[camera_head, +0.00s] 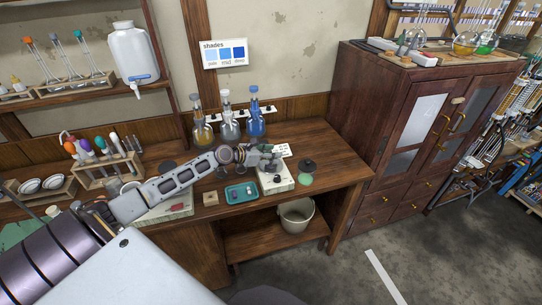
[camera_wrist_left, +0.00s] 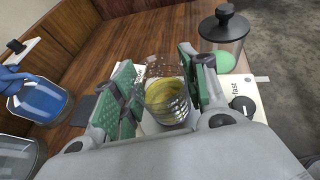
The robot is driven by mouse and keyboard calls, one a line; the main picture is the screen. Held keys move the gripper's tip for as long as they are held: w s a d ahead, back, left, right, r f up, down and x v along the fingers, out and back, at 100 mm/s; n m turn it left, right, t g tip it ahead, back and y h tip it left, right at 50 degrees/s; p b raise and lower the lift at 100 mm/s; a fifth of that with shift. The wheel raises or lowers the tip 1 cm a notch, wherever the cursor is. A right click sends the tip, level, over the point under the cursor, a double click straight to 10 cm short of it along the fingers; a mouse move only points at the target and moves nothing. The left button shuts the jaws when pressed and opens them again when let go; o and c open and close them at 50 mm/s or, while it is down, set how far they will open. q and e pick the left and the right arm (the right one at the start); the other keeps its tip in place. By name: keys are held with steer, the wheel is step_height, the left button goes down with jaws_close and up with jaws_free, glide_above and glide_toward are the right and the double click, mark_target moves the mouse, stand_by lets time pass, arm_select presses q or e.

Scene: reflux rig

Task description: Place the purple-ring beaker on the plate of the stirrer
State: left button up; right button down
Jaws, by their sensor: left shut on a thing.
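The stirrer (camera_head: 275,184) is a small white box with a dark knob near the right end of the wooden bench. Its white body with the word "fast" (camera_wrist_left: 243,92) shows in the left wrist view. My left gripper (camera_head: 271,163) is over the stirrer. In the left wrist view its green-padded fingers (camera_wrist_left: 166,90) are shut on a clear glass beaker (camera_wrist_left: 167,103) with a yellowish look inside. I cannot make out a purple ring on it. The beaker is over the stirrer; I cannot tell whether it touches the plate, which is largely hidden. My right gripper is not in view.
Flasks with yellow, clear and blue liquid (camera_head: 256,126) stand behind the gripper. A teal tray (camera_head: 241,193) lies left of the stirrer. A bucket (camera_head: 297,217) is on the lower shelf.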

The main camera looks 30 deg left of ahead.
arm_select(q)
steer(key=shift+f, duration=0.1)
stand_by(0.3)
steer(key=o, duration=1.1)
steer(key=shift+f, duration=0.1)
steer(key=shift+s+a+r, duration=0.15)
steer(key=shift+s+r, duration=0.05)
steer(key=shift+s, duration=0.05)
steer(key=shift+v, duration=5.7)
